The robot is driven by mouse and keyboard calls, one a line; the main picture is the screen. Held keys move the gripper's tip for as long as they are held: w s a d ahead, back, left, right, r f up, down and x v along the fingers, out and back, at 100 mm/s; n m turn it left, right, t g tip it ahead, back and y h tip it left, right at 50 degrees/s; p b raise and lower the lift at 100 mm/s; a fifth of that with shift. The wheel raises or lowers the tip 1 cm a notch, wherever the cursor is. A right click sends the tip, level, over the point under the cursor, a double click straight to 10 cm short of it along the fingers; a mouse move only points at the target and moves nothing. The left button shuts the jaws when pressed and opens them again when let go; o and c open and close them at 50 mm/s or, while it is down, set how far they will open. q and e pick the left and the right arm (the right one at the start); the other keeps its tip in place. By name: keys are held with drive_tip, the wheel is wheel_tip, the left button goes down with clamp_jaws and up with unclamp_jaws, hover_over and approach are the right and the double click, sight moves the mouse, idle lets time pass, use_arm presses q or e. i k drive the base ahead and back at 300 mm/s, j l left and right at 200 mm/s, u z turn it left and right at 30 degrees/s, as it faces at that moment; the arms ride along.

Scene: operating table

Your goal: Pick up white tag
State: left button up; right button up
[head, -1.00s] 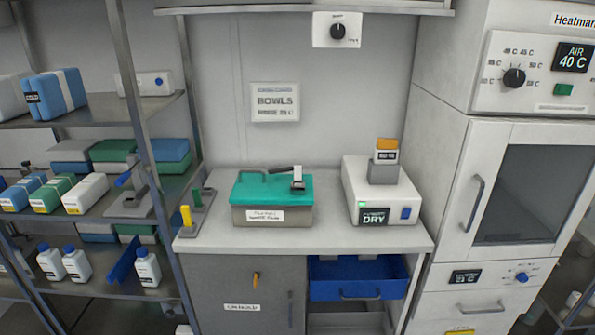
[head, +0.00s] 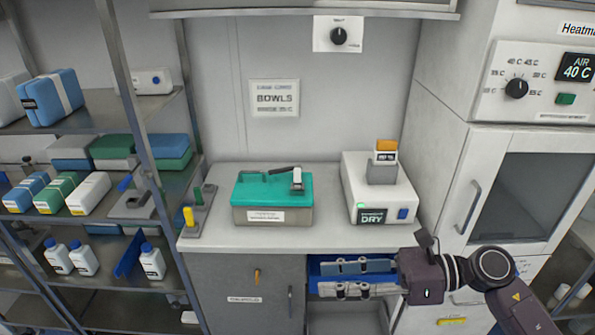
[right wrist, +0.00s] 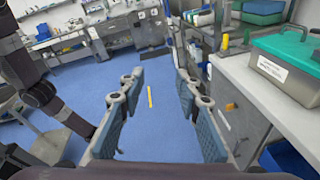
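A small white tag with dark print and an orange top (head: 385,152) stands upright in a grey holder (head: 382,172) on the white DRY unit. I cannot tell whether this or another white label is the task's tag. A white label (head: 266,216) is on the front of the teal-lidded box (head: 272,190), which also shows in the right wrist view (right wrist: 290,62). My right gripper (head: 347,278) is open and empty, in front of the blue drawer and below the counter, pointing left. In the right wrist view its pads (right wrist: 158,100) are wide apart. My left gripper is not in view.
The white DRY unit (head: 378,195) stands at the counter's right. The counter (head: 330,236) has bare room between it and the teal-lidded box. A blue drawer (head: 325,268) is below. A heating cabinet (head: 530,190) stands right; loaded shelves (head: 110,112) stand left.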

sight(296, 181)
drive_tip(key=i, duration=1.35)
